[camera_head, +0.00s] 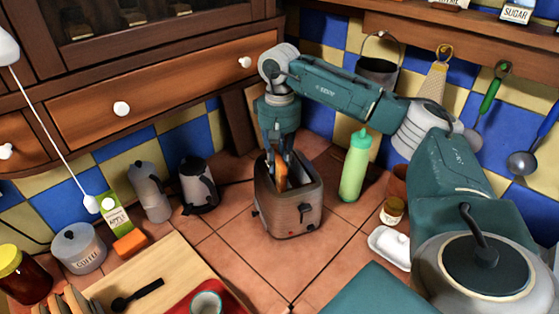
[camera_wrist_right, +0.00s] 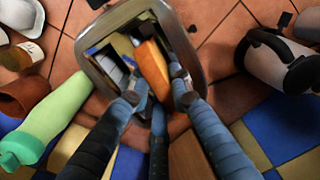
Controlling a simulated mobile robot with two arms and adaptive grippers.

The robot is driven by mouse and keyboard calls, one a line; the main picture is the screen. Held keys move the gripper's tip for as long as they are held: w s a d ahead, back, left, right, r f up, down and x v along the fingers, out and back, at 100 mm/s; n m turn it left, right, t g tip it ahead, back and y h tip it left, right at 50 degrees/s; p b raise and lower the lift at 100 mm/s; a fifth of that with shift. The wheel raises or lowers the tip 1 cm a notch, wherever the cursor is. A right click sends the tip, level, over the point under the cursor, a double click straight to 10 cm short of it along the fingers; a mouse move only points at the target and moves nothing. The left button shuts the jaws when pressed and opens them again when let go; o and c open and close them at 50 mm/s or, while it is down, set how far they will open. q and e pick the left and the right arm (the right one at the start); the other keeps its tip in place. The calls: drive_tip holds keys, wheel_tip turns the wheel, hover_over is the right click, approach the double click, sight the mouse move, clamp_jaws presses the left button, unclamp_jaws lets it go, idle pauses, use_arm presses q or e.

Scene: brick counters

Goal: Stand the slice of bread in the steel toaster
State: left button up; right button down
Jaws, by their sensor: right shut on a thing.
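The steel toaster (camera_head: 290,212) stands upright on the tiled counter, its slots facing up. In the right wrist view its rim (camera_wrist_right: 100,72) surrounds the openings. The orange-brown slice of bread (camera_head: 281,176) is upright at the toaster's top, and its lower part is hidden in the opening. In the wrist view the bread (camera_wrist_right: 152,68) lies along one opening, and the other looks empty. My right gripper (camera_head: 281,158) points down over the toaster, shut on the bread's upper part. In the wrist view its fingertips (camera_wrist_right: 158,86) flank the slice. My left gripper is out of view.
A green bottle (camera_head: 355,166) stands close right of the toaster. A black and steel kettle (camera_head: 198,186) and a moka pot (camera_head: 150,190) stand to the left. A small jar (camera_head: 392,211) and a white butter dish (camera_head: 389,246) are at right. The tiles before the toaster are clear.

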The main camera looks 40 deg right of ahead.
drive_tip(key=c, duration=1.5)
unclamp_jaws()
wheel_tip(320, 180, up, 12)
drive_tip(key=shift+f, duration=0.1)
